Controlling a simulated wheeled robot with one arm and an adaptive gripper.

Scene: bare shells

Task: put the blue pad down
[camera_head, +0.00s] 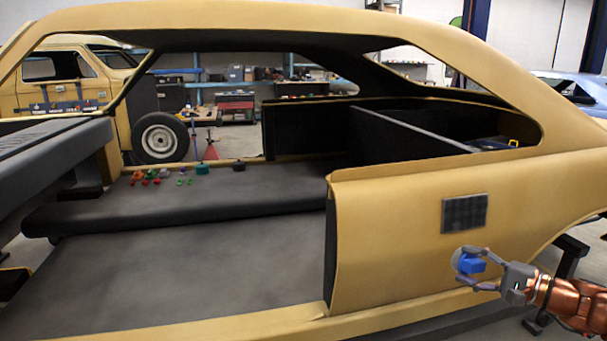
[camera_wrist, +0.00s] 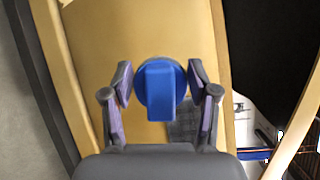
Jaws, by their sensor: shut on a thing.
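The blue pad (camera_head: 472,265) has a round disc and a blocky blue handle, with a grey face showing on its far side in the head view. My gripper (camera_head: 470,268) is shut on it, in front of the tan car shell's rear side panel (camera_head: 385,245). In the wrist view the blue pad (camera_wrist: 160,88) sits between the two fingers of my gripper (camera_wrist: 160,84), with the tan panel behind it. I cannot tell whether the pad touches the panel. A dark square patch (camera_head: 465,213) is on the panel just above the pad; it also shows in the wrist view (camera_wrist: 183,130).
The car's side opening is left of the panel, with a flat grey floor (camera_head: 180,275). Several small coloured pieces (camera_head: 150,178) and a teal round piece (camera_head: 202,169) stand on the raised grey ledge (camera_head: 250,190). The shell's roof and pillars frame the opening.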

